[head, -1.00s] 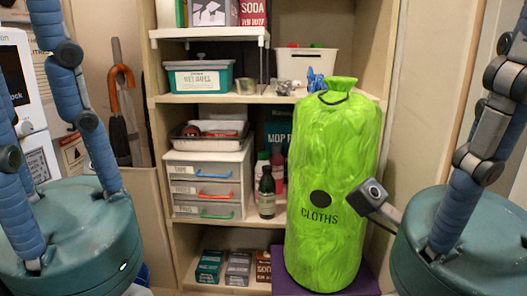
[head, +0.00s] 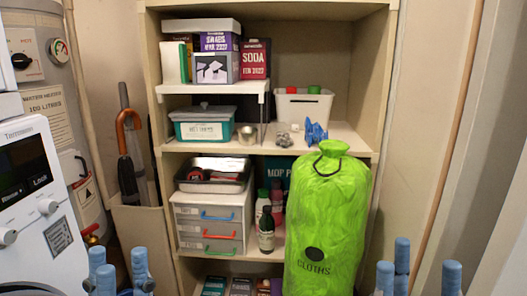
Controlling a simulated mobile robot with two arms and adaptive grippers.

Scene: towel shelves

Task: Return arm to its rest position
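My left gripper (head: 121,273) shows at the bottom left edge of the head view, with light blue fingertips pointing up. They stand apart with nothing between them. My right gripper (head: 421,275) shows at the bottom right edge. Its blue fingertips are also apart and empty. Both grippers are low in front of the shelves and touch nothing that I can see. My arms and the gripper bases are below the picture.
A green cloths bag (head: 328,215) stands at the front right of the shelf unit (head: 365,140). A drawer box (head: 210,222) is on the middle shelf. A white appliance (head: 30,200) stands at the left.

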